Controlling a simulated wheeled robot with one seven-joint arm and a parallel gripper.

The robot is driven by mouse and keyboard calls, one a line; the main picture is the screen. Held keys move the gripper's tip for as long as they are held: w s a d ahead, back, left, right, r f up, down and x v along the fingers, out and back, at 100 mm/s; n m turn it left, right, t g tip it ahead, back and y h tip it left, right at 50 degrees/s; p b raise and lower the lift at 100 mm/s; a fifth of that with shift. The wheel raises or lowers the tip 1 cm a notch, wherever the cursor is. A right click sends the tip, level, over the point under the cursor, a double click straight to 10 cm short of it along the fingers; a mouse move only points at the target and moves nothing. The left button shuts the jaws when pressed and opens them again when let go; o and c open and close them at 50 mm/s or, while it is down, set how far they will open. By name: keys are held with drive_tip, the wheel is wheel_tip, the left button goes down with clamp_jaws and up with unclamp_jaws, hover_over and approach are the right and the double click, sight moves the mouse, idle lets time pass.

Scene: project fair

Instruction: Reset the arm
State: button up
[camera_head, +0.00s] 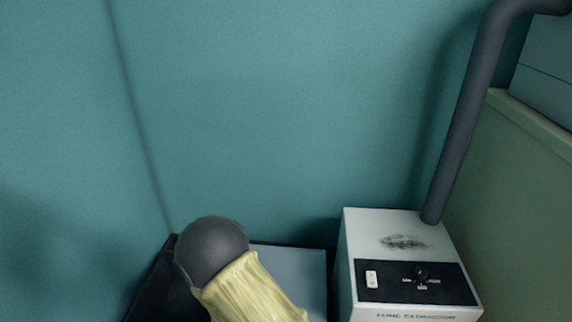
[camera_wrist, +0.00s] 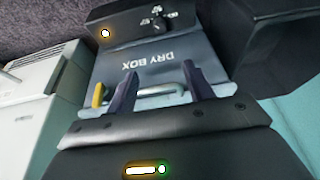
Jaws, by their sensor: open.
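My gripper (camera_wrist: 162,90) shows in the wrist view, with two dark fingers spread apart and nothing held between them. Beyond the fingers is a grey-blue front marked DRY BOX (camera_wrist: 115,68), its lettering upside down in this view. A pale bar handle with a yellow end (camera_wrist: 98,95) lies across that front, seen behind and between the fingertips. Whether the fingers touch it I cannot tell. In the head view the gripper is not visible.
A white fume extractor (camera_head: 365,228) with a dark hose (camera_head: 465,110) stands at right in the head view, before a teal wall (camera_head: 270,120). A green panel (camera_head: 515,190) is further right. In the wrist view, a white vented casing (camera_wrist: 38,85) stands left of the dry box.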

drive_tip(key=w+d+r+p, duration=0.1)
drive_tip(key=w+d+r, duration=0.1)
drive_tip(key=r, duration=0.4)
drive_tip(key=w+d+r+p, duration=0.1)
drive_tip(key=d+r+p, duration=0.15)
drive_tip(key=r, duration=0.25)
drive_tip(key=s+d+r+g+p, duration=0.1)
drive_tip(key=s+d+r+p, duration=0.2)
drive_tip(key=d+r, duration=0.85)
drive_tip(key=s+d+r+p, duration=0.25)
drive_tip(key=d+r, duration=0.65)
drive_tip(key=r, duration=0.5)
wheel_tip(320, 180, up, 38)
drive_tip(key=p, duration=3.8)
drive_tip(key=shift+a+n+p, duration=0.15)
drive_tip(key=shift+n+p, duration=0.15)
drive_tip(key=shift+n, duration=0.1)
drive_tip(key=shift+w, duration=0.1)
